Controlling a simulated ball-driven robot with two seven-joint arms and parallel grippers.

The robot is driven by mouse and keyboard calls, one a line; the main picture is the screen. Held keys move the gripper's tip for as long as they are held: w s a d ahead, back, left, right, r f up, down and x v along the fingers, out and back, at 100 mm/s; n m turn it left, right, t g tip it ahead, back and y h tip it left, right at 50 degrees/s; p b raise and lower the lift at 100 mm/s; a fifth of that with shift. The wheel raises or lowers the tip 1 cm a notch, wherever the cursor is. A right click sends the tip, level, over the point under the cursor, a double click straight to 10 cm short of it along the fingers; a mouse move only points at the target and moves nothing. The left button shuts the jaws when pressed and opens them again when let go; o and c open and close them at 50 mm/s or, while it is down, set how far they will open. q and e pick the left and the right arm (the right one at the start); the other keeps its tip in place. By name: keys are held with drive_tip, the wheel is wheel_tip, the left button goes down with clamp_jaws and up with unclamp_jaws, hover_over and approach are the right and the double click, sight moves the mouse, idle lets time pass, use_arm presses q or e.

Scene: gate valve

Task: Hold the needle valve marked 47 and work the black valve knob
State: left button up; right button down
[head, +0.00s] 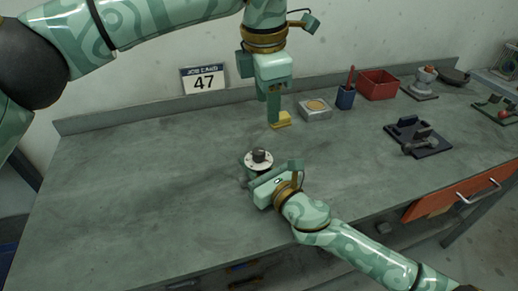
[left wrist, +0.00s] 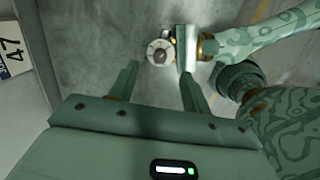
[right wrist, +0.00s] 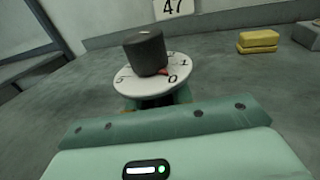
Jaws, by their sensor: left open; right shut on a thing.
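The needle valve has a black valve knob (head: 259,154) on a round white dial (head: 259,163). It stands near the bench's middle, its body mostly hidden by my right gripper (head: 258,176), which is shut on it. In the right wrist view, the black knob (right wrist: 146,52) sits over the white dial (right wrist: 153,79), with a red pointer and the digits 5, 0 and 1 readable. My left gripper (head: 270,108) is open and empty, above and behind the valve, with fingers pointing down. The left wrist view shows the valve's dial (left wrist: 160,52) beyond the fingertips.
A card marked 47 (head: 204,79) stands at the back wall. A yellow block (head: 281,120), a grey box (head: 315,110), a blue cup (head: 345,97) and a red bin (head: 378,85) line the back. A dark fixture (head: 418,138) lies right. The bench's left side is clear.

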sight(259, 150)
use_arm(q)
drive_tip(key=f+m, duration=0.1)
drive_tip(key=f, duration=0.3)
drive_tip(key=a+f+m+g, duration=0.1)
drive_tip(key=f, duration=0.7)
drive_tip(key=shift+w+a+f+m+y, duration=0.2)
drive_tip(key=shift+a+f+m+y, duration=0.1)
drive_tip(key=shift+m, duration=0.1)
drive_tip(key=shift+r, duration=0.1)
drive_tip(key=c, duration=1)
